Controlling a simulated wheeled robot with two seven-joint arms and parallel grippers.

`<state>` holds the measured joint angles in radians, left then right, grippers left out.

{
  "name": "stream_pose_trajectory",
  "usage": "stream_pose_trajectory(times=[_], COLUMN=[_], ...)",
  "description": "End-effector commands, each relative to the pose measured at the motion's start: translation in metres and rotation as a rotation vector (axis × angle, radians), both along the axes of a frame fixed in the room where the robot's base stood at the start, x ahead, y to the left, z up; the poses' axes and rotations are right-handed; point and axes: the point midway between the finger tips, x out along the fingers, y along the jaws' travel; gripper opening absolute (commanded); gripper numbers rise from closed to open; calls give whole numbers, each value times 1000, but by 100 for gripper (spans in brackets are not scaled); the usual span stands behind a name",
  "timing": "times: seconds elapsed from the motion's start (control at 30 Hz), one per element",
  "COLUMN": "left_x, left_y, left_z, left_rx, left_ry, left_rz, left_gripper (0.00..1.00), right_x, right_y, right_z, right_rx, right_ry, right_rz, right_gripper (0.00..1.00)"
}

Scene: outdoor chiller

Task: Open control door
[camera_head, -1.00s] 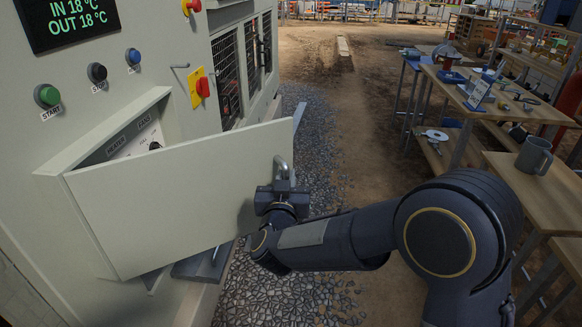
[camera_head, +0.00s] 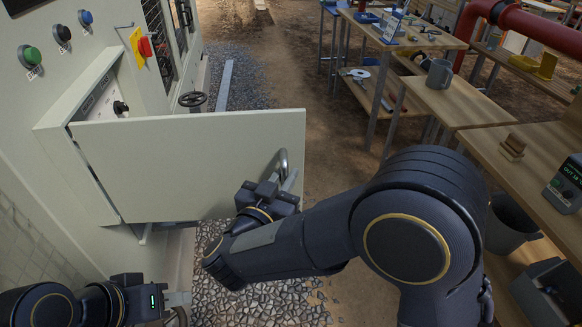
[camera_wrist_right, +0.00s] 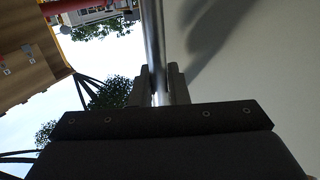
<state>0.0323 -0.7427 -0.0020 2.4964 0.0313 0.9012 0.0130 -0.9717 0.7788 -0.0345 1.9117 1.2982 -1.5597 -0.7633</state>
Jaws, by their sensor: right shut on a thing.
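The control door (camera_head: 190,160), a flat pale panel, stands swung out from the control box (camera_head: 85,90) on the machine at left. Part of a black knob (camera_head: 121,107) shows behind its top edge. The metal bar handle (camera_head: 283,163) is near the door's free edge. My right gripper (camera_head: 277,188) is shut on the handle; the right wrist view shows the bar (camera_wrist_right: 155,60) between the fingers (camera_wrist_right: 158,88). My left gripper (camera_head: 178,299) is at the bottom left, below the door and apart from it; its jaw opening is unclear.
Green, black and blue buttons (camera_head: 62,33) and a red-yellow switch (camera_head: 145,46) are on the machine front. A black handwheel (camera_head: 192,99) shows beyond the door. Wooden tables (camera_head: 440,101) line the right side. Gravel and bare ground lie between.

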Motion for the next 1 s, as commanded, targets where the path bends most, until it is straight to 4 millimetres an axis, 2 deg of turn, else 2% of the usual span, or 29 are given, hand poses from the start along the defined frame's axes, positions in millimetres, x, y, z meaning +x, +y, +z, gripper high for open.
stream_pose_trajectory(times=[0.2,0.57,0.6,0.7,1.0], left_x=[0,0,0,0,0], left_y=[0,0,0,0,0], left_z=[0,0,0,0,0], left_rx=[0,0,0,0,0], left_ry=[0,0,0,0,0], left_rz=[0,0,0,0,0], left_gripper=[36,36,36,36,36], right_x=[-7,-7,-7,-7,-8], right_y=[3,3,3,3,4], right_z=[2,2,2,2,0], right_rx=[2,2,2,2,2], right_ry=[-5,-5,-5,-4,-2], right_rz=[12,14,14,14,14], right_gripper=[0,0,19,32,32])
